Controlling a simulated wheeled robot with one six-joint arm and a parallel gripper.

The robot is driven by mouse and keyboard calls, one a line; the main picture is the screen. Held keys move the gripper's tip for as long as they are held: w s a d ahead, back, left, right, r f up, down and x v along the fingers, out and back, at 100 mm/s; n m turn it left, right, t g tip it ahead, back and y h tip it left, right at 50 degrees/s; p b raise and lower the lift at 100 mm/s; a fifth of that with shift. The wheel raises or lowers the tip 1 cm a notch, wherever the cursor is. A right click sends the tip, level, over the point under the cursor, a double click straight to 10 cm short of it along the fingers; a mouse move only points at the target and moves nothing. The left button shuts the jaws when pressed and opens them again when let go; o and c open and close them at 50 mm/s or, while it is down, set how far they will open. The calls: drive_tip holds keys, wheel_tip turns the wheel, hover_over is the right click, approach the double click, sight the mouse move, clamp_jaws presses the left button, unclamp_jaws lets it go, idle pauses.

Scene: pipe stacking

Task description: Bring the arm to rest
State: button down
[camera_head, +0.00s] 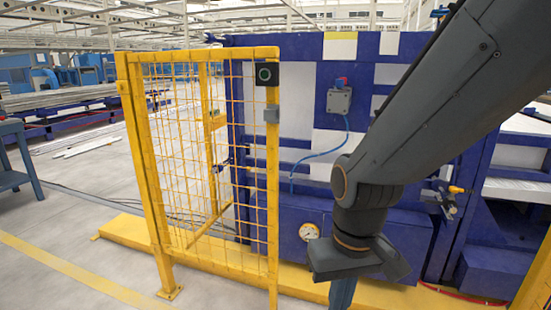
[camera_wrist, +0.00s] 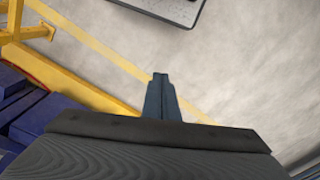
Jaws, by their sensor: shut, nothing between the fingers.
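My arm reaches into the head view from the upper right and bends down at its wrist. My gripper (camera_head: 342,295) hangs below the wrist at the bottom edge of the head view, and its lower part is cut off. In the wrist view my gripper (camera_wrist: 160,78) points away over bare grey floor, its two fingers together. It is shut and holds nothing. No pipe is near the fingers.
A yellow mesh fence (camera_head: 205,160) stands left of my arm. A blue machine (camera_head: 305,90) with a gauge (camera_head: 309,232) stands behind it. A yellow base rail (camera_head: 125,228) runs along the floor. Open floor (camera_head: 70,270) lies at left; a blue table (camera_head: 12,150) stands at the left edge.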

drive_tip(key=s+d+r+m+p, duration=0.2)
drive_tip(key=d+r+p, duration=0.6)
drive_tip(key=r+p, duration=0.2)
drive_tip(key=shift+h+p, duration=0.3)
drive_tip(key=shift+p, duration=0.75)
drive_tip(key=shift+d, duration=0.1)
